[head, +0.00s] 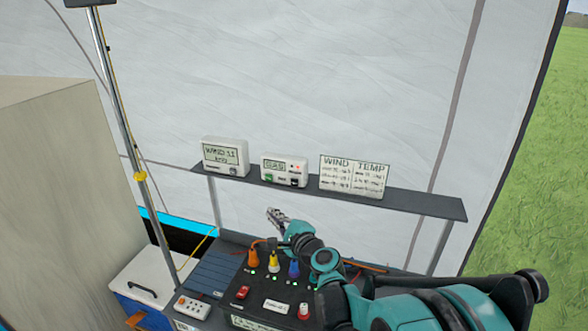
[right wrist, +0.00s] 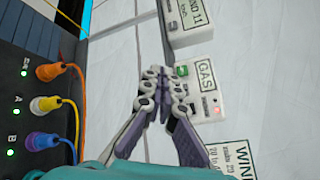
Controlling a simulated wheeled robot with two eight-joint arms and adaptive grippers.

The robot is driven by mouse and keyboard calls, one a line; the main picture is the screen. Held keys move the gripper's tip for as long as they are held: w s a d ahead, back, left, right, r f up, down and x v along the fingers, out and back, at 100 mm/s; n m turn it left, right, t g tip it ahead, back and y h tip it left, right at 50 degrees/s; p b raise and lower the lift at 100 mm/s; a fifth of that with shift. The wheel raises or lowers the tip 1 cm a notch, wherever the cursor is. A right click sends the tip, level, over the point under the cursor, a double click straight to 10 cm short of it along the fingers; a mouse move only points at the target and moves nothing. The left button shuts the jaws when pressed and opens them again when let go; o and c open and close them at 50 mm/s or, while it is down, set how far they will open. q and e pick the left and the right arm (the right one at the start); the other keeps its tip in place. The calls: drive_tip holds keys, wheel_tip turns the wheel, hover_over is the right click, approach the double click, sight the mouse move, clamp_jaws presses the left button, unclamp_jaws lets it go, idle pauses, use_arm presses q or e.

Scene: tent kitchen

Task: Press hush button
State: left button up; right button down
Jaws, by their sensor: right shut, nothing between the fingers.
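The white gas alarm box (head: 285,170) stands on the dark shelf, marked GAS; it also shows in the right wrist view (right wrist: 204,88). Its front has a green button (head: 268,178), which also shows in the wrist view (right wrist: 182,71), a dark button (head: 294,182) and a red light. I cannot read which one is marked hush. My right gripper (head: 273,214) is shut and empty, below the shelf in the head view. In the wrist view its fingertips (right wrist: 163,78) appear just beside the box's green-button end; contact cannot be told. My left gripper is out of view.
On the shelf (head: 425,203), a wind display (head: 225,156) stands left of the alarm and a WIND/TEMP card (head: 354,177) right. Below is a dark power panel (head: 262,292) with orange, yellow and blue plugs and cables. A pole (head: 125,130) stands at left.

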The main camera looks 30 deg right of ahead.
sight(294, 182)
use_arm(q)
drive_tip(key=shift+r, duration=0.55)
use_arm(e)
drive_tip(key=d+m, duration=0.1)
drive_tip(key=d+r+m+h, duration=0.1)
drive_tip(key=d, duration=0.1)
drive_tip(key=shift+w+d+m+t, duration=0.2)
drive_tip(key=shift+m+t, duration=0.1)
drive_tip(key=shift+m, duration=0.1)
drive_tip(key=shift+w, duration=0.1)
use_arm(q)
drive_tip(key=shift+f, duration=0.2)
use_arm(e)
drive_tip(key=shift+w+d, duration=1.4)
drive_tip(key=shift+d, duration=0.3)
drive_tip(key=shift+w+d, duration=1.4)
drive_tip(key=shift+d, duration=0.25)
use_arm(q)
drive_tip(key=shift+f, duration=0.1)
use_arm(e)
drive_tip(key=shift+w+d, duration=0.3)
